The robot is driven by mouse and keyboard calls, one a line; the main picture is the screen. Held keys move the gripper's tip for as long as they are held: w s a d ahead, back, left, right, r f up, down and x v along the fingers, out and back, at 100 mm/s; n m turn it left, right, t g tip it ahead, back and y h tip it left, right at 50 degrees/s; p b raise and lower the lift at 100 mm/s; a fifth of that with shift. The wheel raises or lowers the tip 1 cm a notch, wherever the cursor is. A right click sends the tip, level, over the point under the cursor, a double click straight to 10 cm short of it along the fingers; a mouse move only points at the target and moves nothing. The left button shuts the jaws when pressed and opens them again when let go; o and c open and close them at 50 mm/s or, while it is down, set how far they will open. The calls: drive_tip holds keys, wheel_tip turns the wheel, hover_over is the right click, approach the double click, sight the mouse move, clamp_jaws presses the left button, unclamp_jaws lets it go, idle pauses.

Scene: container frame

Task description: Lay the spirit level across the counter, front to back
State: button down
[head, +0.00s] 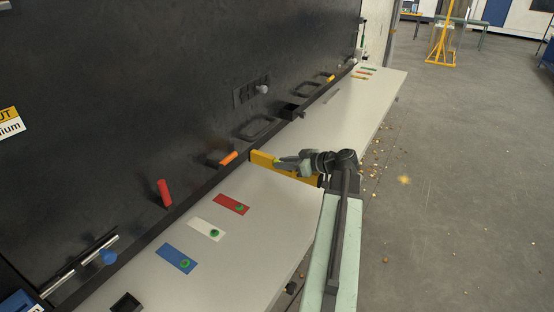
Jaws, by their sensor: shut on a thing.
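The yellow spirit level (263,159) lies across the white counter (268,204), one end near the dark back wall and the other near the front edge. It looks on or just above the counter top; I cannot tell which. My gripper (284,163) reaches in from the front edge and is shut on the level around its middle. My gripper and wrist hide part of the level's upper side.
Blue (178,258), white (206,230) and red (231,204) patches with green rings lie on the near counter. A small black box (292,111) sits along the back. Orange (228,158) and red (165,193) handles stick out from the wall. Small bits litter the floor at right.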

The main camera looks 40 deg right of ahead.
sight(299, 179)
drive_tip(key=shift+f, duration=0.1)
wheel_tip(299, 179, down, 5)
drive_tip(key=b, duration=0.5)
drive_tip(key=shift+s, duration=0.1)
drive_tip(key=shift+f+b, duration=0.55)
drive_tip(key=shift+b, duration=0.15)
idle(0.9)
drive_tip(key=c, duration=1.1)
unclamp_jaws()
drive_tip(key=shift+c, duration=0.2)
drive_tip(key=p+v, duration=0.2)
drive_tip(key=v, duration=0.4)
drive_tip(key=shift+s+d+r+p, duration=0.1)
drive_tip(key=shift+s+r+p, duration=0.1)
drive_tip(key=shift+s+p, duration=0.2)
drive_tip(key=shift+s+d+r, duration=0.1)
drive_tip(key=shift+s+d, duration=0.05)
drive_tip(key=shift+s, duration=0.35)
